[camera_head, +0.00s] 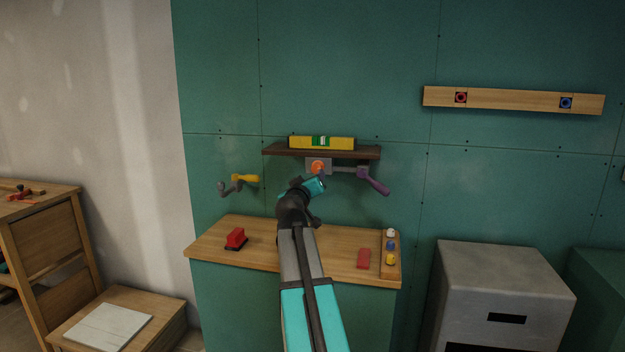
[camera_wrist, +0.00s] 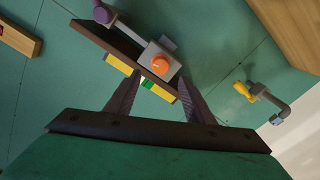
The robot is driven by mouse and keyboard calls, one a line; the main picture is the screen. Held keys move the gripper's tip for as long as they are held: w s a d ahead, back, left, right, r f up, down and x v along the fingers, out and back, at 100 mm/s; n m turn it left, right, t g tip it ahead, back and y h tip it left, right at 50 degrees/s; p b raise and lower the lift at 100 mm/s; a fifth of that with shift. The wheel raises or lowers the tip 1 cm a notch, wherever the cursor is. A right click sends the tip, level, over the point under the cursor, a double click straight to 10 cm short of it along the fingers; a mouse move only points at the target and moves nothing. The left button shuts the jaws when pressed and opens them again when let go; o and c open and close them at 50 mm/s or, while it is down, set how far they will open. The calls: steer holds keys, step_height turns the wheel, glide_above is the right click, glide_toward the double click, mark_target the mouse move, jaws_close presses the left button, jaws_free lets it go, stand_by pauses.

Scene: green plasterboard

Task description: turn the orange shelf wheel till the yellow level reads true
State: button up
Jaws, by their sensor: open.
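The orange wheel (camera_head: 318,167) sits on a grey block under the dark wooden shelf (camera_head: 275,149). The yellow level (camera_head: 335,143) lies along the top of the shelf, with a green window near its middle; its bubble is too small to read. My gripper (camera_head: 316,181) is just below and in front of the wheel, hiding its lower edge. In the wrist view, the open jaws (camera_wrist: 160,80) are empty, with the orange wheel (camera_wrist: 160,64) ahead between the fingertips. The level (camera_wrist: 122,66) is partly hidden by a finger.
A purple-handled crank (camera_head: 373,182) joins the block's right side. A yellow-handled crank (camera_head: 243,180) is on the wall at left. The wooden bench (camera_head: 215,250) below holds a red block (camera_head: 236,237), another red piece (camera_head: 364,258) and several knobs. A grey cabinet (camera_head: 500,275) stands right.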

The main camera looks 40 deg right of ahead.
steer(key=v, duration=0.3)
steer(key=shift+s+a, duration=0.15)
steer(key=shift+a, duration=0.1)
stand_by(0.5)
